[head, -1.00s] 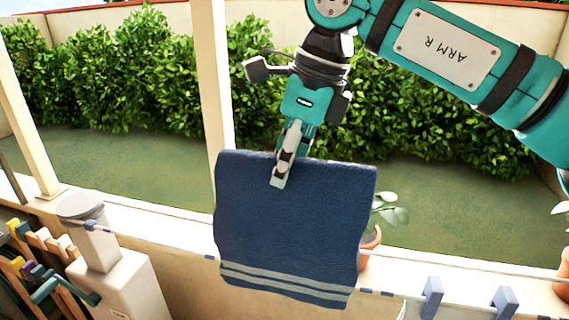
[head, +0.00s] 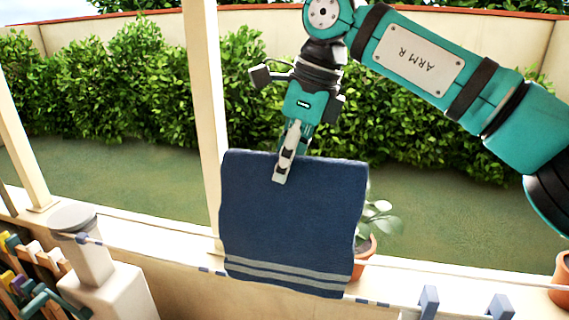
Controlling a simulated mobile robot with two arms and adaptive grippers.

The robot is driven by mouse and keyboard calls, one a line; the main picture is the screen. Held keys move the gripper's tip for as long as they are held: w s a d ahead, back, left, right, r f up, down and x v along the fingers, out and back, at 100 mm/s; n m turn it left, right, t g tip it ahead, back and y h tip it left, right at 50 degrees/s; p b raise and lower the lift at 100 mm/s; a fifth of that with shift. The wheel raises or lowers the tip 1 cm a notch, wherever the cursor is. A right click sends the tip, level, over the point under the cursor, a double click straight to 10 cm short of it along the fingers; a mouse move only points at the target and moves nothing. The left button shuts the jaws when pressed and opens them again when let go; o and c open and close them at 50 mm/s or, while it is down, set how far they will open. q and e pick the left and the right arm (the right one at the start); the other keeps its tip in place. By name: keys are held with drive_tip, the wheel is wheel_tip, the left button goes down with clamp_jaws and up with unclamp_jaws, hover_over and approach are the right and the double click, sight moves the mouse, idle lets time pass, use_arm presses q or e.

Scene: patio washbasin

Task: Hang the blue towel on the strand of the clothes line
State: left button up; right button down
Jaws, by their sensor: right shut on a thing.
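The blue towel (head: 290,215) hangs flat and upright, with pale stripes near its lower edge. My right gripper (head: 284,168) is shut on the middle of its top edge and holds it up. The clothes line has a near strand (head: 205,270) with dark blue bands, running from the left post toward the lower right. A second, plain strand (head: 455,277) runs behind it. The towel covers the middle of both strands in this view, its hem close to the near strand's height. I cannot tell whether towel and strand touch. My left gripper is not in view.
Two blue pegs (head: 428,302) sit on the line at the lower right. A potted plant (head: 364,248) is partly behind the towel. A cream upright (head: 205,130) stands behind.

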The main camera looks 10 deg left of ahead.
idle(0.3)
wheel_tip(320, 180, down, 28)
drive_tip(key=b, duration=2)
drive_tip(key=shift+f, duration=0.2)
drive_tip(key=c, duration=1.1)
unclamp_jaws()
wheel_tip(320, 180, up, 9)
drive_tip(key=p, duration=0.7)
drive_tip(key=shift+r, duration=0.1)
